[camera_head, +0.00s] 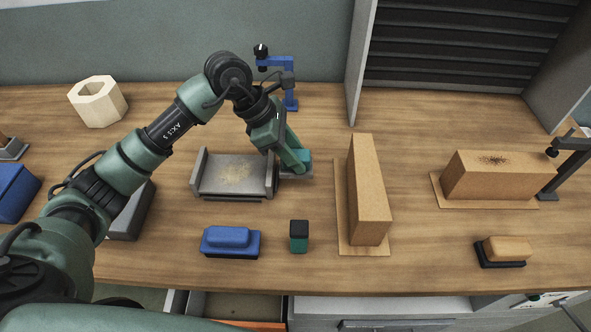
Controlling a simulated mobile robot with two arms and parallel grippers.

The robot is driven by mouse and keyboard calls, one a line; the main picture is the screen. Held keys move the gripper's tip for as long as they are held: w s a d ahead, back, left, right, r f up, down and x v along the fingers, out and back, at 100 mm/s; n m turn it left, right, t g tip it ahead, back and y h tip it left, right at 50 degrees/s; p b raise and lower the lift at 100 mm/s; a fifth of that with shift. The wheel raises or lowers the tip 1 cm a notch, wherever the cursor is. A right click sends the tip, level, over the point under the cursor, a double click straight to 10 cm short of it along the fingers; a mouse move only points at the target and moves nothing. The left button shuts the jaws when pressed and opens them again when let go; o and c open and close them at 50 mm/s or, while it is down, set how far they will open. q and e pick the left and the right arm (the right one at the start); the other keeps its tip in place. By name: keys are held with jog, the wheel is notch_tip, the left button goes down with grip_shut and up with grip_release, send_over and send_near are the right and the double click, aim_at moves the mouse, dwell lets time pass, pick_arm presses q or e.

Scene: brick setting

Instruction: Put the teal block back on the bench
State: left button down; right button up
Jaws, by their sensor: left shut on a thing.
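The wooden bench (420,245) fills the middle of the view. My left gripper (287,160) is shut on the teal block (304,159), at the right end of a grey fixture (233,176) with upright side walls. The fingers hide much of the block. I cannot tell whether the block touches the fixture or the bench. A small block with a black top and teal side (299,237) stands apart, nearer the front edge. My right gripper is not in view.
A tall tan block (368,190) on a thin board stands right of my gripper. A blue clamp-like stand (290,98) is behind it. A blue brush-like item (230,241) lies in front of the fixture. An open drawer (240,306) is below the front edge.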

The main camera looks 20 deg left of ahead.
pick_arm(q)
notch_tip(320, 180, down, 2)
jog(key=shift+d, duration=0.1)
jog(key=shift+f, duration=0.65)
notch_tip(320, 180, down, 3)
jog(key=shift+r+p, duration=0.2)
jog(key=shift+p, duration=0.25)
jog(key=shift+f, duration=0.35)
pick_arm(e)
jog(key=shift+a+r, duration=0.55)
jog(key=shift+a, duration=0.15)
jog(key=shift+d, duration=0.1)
pick_arm(q)
jog(key=shift+f, duration=0.2)
jog(key=c, duration=1)
grip_release()
jog(key=shift+o, duration=0.2)
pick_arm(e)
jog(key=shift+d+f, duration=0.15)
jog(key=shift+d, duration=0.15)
